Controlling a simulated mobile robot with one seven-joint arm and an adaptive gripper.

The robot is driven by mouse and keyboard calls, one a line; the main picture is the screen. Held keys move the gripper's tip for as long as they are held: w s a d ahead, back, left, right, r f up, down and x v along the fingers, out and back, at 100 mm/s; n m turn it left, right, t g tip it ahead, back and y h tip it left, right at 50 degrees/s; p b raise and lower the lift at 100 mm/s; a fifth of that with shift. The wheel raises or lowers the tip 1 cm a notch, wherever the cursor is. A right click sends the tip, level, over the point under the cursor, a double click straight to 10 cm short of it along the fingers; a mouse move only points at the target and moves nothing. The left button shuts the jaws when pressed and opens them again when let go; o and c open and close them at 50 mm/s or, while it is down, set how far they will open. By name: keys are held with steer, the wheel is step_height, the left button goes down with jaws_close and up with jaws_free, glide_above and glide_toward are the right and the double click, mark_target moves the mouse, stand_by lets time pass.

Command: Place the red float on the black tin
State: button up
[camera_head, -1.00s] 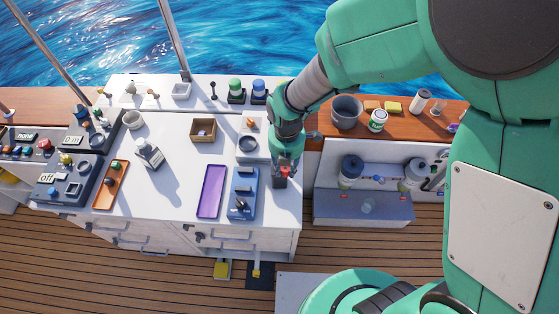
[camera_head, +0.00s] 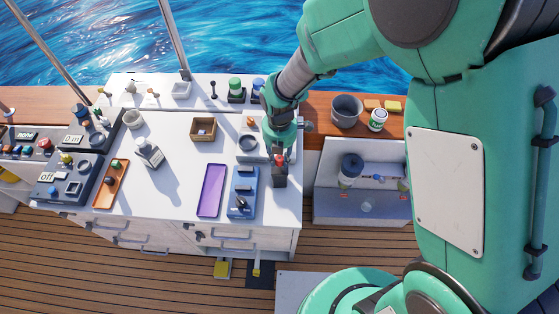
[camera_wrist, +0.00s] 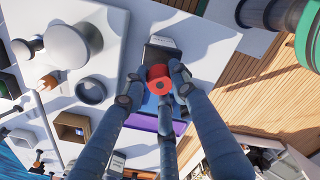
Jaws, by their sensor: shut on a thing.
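My gripper (camera_head: 280,152) is over the front right part of the white worktop. Its fingers are shut on the red float (camera_head: 280,160), which also shows between the fingertips in the wrist view (camera_wrist: 158,77). The black tin (camera_head: 280,179) stands upright on the worktop, right of the blue switch panel. In the head view the float appears at the tin's top; in the wrist view the tin (camera_wrist: 160,53) lies just beyond the float and is partly covered by it. I cannot tell whether float and tin touch.
A blue switch panel (camera_head: 243,192) and a purple tray (camera_head: 212,190) lie left of the tin. The worktop's right edge is close to the tin.

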mark_target(280, 158)
steer(key=shift+f, duration=1.05)
steer(key=shift+f, duration=0.2)
steer(key=o, duration=0.8)
steer(key=shift+o, duration=0.2)
steer(key=shift+r, duration=0.2)
step_height(280, 158, up, 12)
steer(key=shift+f, duration=0.1)
